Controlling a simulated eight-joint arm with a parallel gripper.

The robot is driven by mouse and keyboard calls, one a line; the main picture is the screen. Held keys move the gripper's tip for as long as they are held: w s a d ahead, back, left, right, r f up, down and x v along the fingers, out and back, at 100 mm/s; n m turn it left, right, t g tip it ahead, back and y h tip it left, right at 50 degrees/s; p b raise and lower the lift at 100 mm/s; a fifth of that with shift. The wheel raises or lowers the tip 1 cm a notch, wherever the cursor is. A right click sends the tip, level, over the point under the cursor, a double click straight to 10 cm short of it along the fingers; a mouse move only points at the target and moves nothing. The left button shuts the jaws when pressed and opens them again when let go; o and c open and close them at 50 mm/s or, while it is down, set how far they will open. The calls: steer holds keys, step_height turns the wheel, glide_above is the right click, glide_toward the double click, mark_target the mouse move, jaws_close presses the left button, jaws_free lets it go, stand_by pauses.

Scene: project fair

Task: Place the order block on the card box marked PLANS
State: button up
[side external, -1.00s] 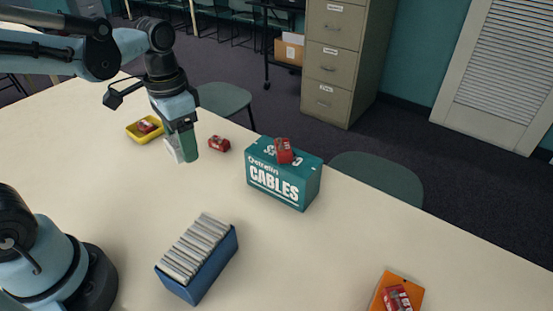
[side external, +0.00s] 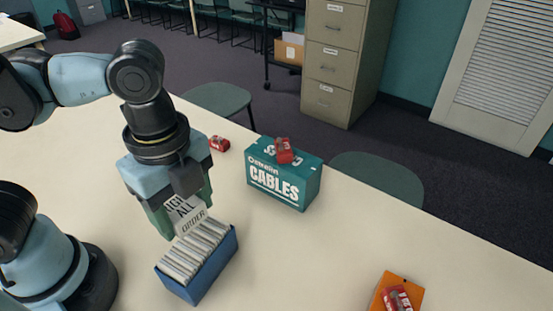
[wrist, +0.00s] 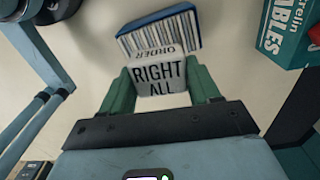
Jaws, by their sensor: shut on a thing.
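My gripper (side external: 182,208) is shut on a white block with dark lettering, the order block (side external: 188,216). The words RIGHT, ALL and ORDER show on it in the wrist view (wrist: 160,77), between the two green fingers. A blue box (side external: 214,267) filled with upright light cards stands on the table just below and in front of the block in the side view. In the wrist view this box (wrist: 195,40) lies just beyond the block. I cannot tell whether they touch. A teal box (side external: 282,185) reads CABLES. I see no PLANS marking on any box.
A small red object (side external: 284,150) sits on the CABLES box, and another (side external: 219,143) lies on the table behind my gripper. An orange tray (side external: 379,303) with a red object (side external: 397,298) is at the front right. The table (side external: 310,250) between is bare.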

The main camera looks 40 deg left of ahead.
mark_target(197, 245)
steer(key=shift+f, duration=2.95)
steer(key=shift+f, duration=0.1)
steer(key=o, duration=1.1)
steer(key=shift+c, duration=0.2)
step_height(197, 245, up, 12)
steer(key=w+a+f+n+t, duration=0.3)
steer(key=w+a+n, duration=0.2)
steer(key=a+n, duration=0.2)
steer(key=w+a+f+n+t, duration=0.3)
steer(key=a+n, duration=0.4)
steer(key=n, duration=0.4)
steer(key=w+t, duration=0.1)
steer(key=w, duration=0.1)
steer(key=shift+w+a+f, duration=0.2)
steer(key=shift+w+a, duration=0.1)
steer(key=shift+w, duration=0.05)
